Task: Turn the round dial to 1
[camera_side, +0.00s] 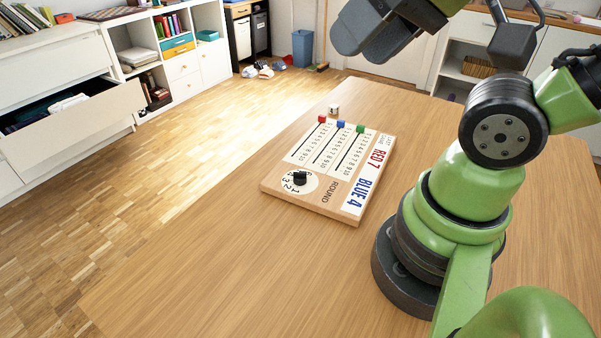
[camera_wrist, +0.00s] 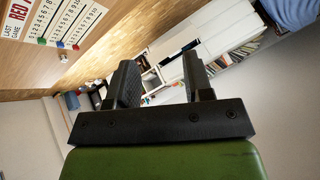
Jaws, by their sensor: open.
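The round dial (camera_side: 299,179) is a white disc with printed numbers and a black knob, near the left corner of a wooden game board (camera_side: 313,203). The word ROUND is printed beside it. I cannot tell which number the knob points to. My gripper (camera_wrist: 160,75) shows in the wrist view with its two black fingers apart and nothing between them. It is away from the dial, which is out of the wrist view. In the side view my arm's dark end parts are at the top edge, high above the table, and the fingers are not clearly seen.
Red (camera_side: 322,118), blue (camera_side: 341,124) and green (camera_side: 360,129) markers sit at the far ends of the board's number tracks. A small white die-like cube (camera_side: 334,109) lies behind the board. The wooden table (camera_side: 200,262) is clear in front. An open drawer (camera_side: 75,115) is at the left.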

